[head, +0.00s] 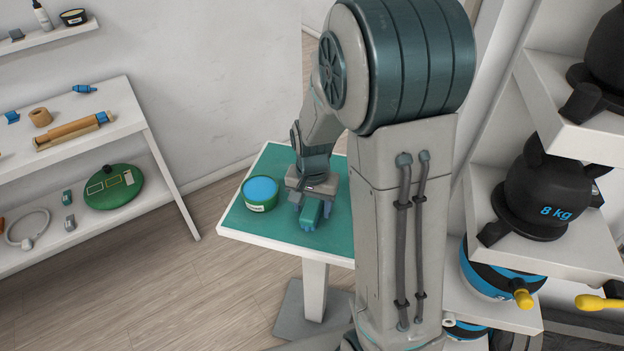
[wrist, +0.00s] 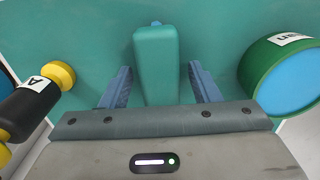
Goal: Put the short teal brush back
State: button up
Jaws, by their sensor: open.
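The teal brush (wrist: 156,62) lies on the green-topped table, a blocky teal body with a small lighter tip at its far end in the wrist view. It also shows under the gripper in the head view (head: 312,213). My gripper (wrist: 161,85) is open, pointing down over the table, with one blue finger on each side of the brush. A gap shows between each finger and the brush. The near end of the brush is hidden by the gripper body.
A green tin with a blue top (head: 260,193) stands close left of my gripper on the table (head: 275,226). A black-and-yellow object marked A (wrist: 36,103) lies on the other side. Shelves with several items (head: 85,115) stand left; a rack with kettlebells (head: 545,190) stands right.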

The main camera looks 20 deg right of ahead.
aim_at(312, 203)
notch_tip(312, 203, up, 13)
jog(key=b, duration=0.1)
jog(key=s+r+n+t, duration=0.1)
jog(key=s+n+t, duration=0.2)
jog(key=s, duration=1.1)
jog(key=shift+s+n, duration=0.25)
jog(key=shift+n, duration=1.55)
jog(key=shift+r, duration=0.1)
